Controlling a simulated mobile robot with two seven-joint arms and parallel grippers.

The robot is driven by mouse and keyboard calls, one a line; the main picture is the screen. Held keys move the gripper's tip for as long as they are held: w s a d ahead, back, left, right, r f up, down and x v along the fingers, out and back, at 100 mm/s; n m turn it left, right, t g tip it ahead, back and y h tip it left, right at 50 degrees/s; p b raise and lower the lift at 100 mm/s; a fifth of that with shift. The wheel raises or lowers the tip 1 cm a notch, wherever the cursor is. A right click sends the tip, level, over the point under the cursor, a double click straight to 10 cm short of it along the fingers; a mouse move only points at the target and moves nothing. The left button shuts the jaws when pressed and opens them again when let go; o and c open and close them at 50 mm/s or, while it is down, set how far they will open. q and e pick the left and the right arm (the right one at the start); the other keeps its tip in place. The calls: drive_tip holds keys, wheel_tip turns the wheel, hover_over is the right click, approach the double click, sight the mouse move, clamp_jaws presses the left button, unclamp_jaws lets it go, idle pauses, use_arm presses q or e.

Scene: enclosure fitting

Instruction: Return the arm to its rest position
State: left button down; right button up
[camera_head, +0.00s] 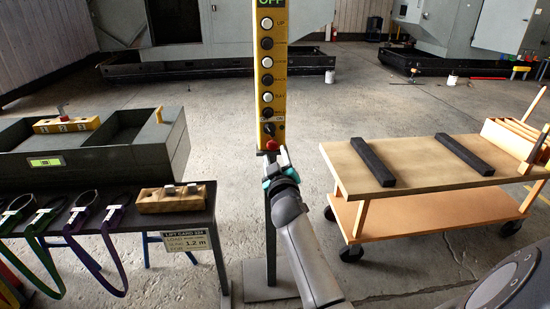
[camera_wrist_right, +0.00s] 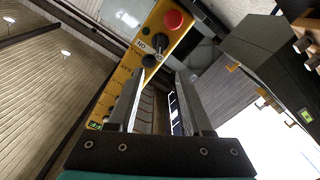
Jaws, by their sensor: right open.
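My right gripper (camera_head: 281,160) is at the foot of a yellow control panel (camera_head: 258,75) in the head view, close to its red button (camera_head: 272,145). In the right wrist view my right gripper's fingers (camera_wrist_right: 161,70) stand apart with nothing held between them. The panel (camera_wrist_right: 115,85) runs behind the fingers there, with the red button (camera_wrist_right: 174,19) and a dark selector (camera_wrist_right: 158,42) beyond the tips. Whether the gripper touches the panel, I cannot tell. The top of the panel shows a green OFF sign (camera_head: 269,3). My left gripper is not in view.
A wooden cart (camera_head: 355,170) with two black bars (camera_head: 372,161) stands on the right. Open concrete floor (camera_head: 345,95) lies behind.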

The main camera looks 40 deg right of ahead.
drive_tip(key=shift+w, duration=0.1)
idle(0.4)
drive_tip(key=s+a+f+n+g+y, duration=0.15)
drive_tip(key=s+a+f, duration=0.25)
drive_tip(key=f, duration=0.7)
drive_tip(key=s+a+f+g+y, duration=0.3)
drive_tip(key=s+a+f, duration=0.2)
drive_tip(key=f, duration=0.7)
drive_tip(key=s+a+f+n+g+y, duration=0.15)
drive_tip(key=s+a+f, duration=0.25)
drive_tip(key=f, duration=0.7)
drive_tip(key=s+a+f+g+y, duration=0.1)
drive_tip(key=s+a+f+g, duration=0.1)
drive_tip(key=s+f, duration=0.45)
drive_tip(key=s+a+f+g+y, duration=0.1)
drive_tip(key=s+a+f+g, duration=0.15)
drive_tip(key=s+f, duration=0.4)
drive_tip(key=s+a+f+g, duration=0.2)
drive_tip(key=s, duration=1)
drive_tip(key=s+a+f+g+y, duration=0.1)
drive_tip(key=s+f+g, duration=0.1)
drive_tip(key=s, duration=1.1)
drive_tip(key=shift+a+f+m, duration=0.4)
drive_tip(key=shift+f, duration=0.1)
drive_tip(key=shift+s, duration=0.1)
